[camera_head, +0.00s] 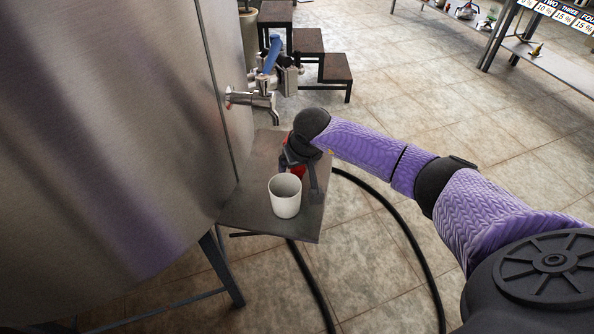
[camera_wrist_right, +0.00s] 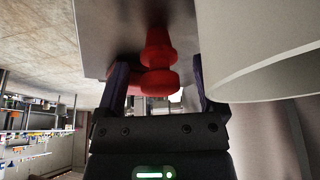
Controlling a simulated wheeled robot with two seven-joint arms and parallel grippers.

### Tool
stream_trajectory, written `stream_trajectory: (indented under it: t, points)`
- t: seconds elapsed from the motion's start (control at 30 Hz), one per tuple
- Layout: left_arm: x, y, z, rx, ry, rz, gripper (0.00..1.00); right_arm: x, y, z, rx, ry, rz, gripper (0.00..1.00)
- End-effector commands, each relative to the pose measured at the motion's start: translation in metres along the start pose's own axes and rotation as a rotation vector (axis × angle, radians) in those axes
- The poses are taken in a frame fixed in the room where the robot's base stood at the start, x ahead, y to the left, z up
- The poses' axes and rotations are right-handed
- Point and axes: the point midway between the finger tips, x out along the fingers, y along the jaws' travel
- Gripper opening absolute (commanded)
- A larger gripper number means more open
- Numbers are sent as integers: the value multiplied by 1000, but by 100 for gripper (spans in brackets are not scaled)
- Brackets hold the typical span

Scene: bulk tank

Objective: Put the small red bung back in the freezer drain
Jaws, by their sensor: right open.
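The small red bung (camera_wrist_right: 158,58) lies or stands on a small grey shelf (camera_head: 248,212) beside the steel tank. In the head view only a bit of its red (camera_head: 298,171) shows under my right gripper (camera_head: 301,172). In the right wrist view my right gripper (camera_wrist_right: 158,82) is open, with one dark finger on each side of the bung. I cannot tell whether either finger touches it. I cannot make out the freezer drain in either view. My left gripper is not in view.
A white cup (camera_head: 285,197) stands on the shelf close to my right gripper. The steel tank (camera_head: 110,130) fills the left, with a metal tap (camera_head: 262,99) above the shelf. A black hose (camera_head: 405,232) lies on the floor. Dark steps (camera_head: 308,44) stand behind; the tiled floor right is largely clear.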

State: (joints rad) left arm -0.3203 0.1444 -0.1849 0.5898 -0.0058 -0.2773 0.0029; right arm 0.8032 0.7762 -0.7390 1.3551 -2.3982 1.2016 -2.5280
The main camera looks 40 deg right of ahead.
Motion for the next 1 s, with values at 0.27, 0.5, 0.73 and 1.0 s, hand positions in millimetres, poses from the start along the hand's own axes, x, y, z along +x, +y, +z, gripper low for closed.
stream_trajectory:
  t: [0.27, 0.5, 0.73, 1.0]
  points:
    - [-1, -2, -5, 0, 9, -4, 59, -2, 0, -1, 1, 2, -1, 55]
    - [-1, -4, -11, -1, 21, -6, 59, -2, 0, -1, 1, 2, -1, 4]
    - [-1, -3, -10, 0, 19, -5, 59, -2, 0, -1, 1, 2, -1, 0]
    - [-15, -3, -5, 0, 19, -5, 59, -30, 0, -13, 2, 7, -2, 0]
